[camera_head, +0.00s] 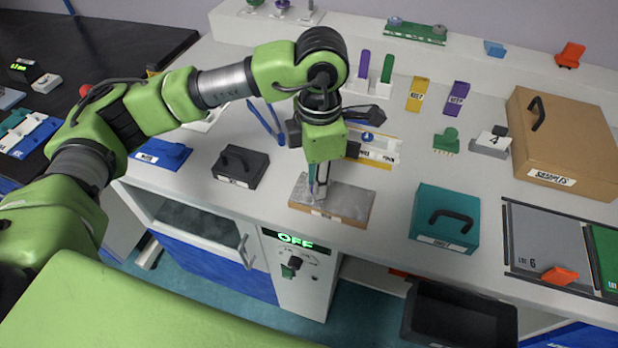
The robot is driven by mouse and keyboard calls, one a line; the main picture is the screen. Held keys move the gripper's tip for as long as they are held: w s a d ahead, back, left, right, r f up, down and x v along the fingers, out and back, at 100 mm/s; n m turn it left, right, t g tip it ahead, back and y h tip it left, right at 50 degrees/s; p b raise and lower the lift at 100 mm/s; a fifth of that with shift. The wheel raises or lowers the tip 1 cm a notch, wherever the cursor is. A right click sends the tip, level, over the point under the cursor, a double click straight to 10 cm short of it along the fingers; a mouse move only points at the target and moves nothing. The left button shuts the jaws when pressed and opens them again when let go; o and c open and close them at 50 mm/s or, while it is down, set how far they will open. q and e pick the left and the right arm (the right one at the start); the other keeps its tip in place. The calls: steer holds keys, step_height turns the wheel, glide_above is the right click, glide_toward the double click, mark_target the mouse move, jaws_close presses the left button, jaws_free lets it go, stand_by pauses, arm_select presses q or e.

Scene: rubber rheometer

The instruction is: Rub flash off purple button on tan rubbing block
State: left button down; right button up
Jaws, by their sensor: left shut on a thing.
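The tan rubbing block (345,205) lies flat near the front edge of the white bench, with a grey top and tan sides. My left gripper (319,192) points straight down over the left part of the block. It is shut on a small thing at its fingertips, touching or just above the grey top. My right gripper does not show in this view.
A dark handled box (238,166) stands left of the block and a teal handled box (447,217) stands right. A large tan case (565,140) is at the far right. A black bin (460,312) sits below the bench front. Bench between block and teal box is clear.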

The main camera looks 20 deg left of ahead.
mark_target(333, 196)
arm_select(q)
steer(key=shift+s+d+f, duration=0.1)
steer(key=shift+s+d, duration=0.05)
steer(key=shift+d, duration=0.7)
steer(key=shift+d+b, duration=0.6)
steer(key=shift+d, duration=1.05)
steer(key=shift+d+b, duration=0.4)
steer(key=shift+d, duration=1.15)
steer(key=shift+s+d, duration=0.1)
steer(key=shift+d, duration=0.05)
steer(key=shift+a+f+b, duration=0.1)
steer(key=shift+a+b, duration=0.6)
steer(key=shift+a, duration=1.15)
steer(key=shift+a+b, duration=0.5)
steer(key=shift+a, duration=0.15)
steer(key=shift+w+a+r+b, duration=0.1)
steer(key=shift+a+r+b, duration=0.1)
steer(key=shift+a, duration=0.4)
steer(key=shift+w+a+r+b, duration=0.1)
steer(key=shift+a+b, duration=0.05)
steer(key=shift+a, duration=0.4)
steer(key=shift+a+f+b, duration=0.2)
steer(key=shift+a+b, duration=0.35)
steer(key=shift+a, duration=1.2)
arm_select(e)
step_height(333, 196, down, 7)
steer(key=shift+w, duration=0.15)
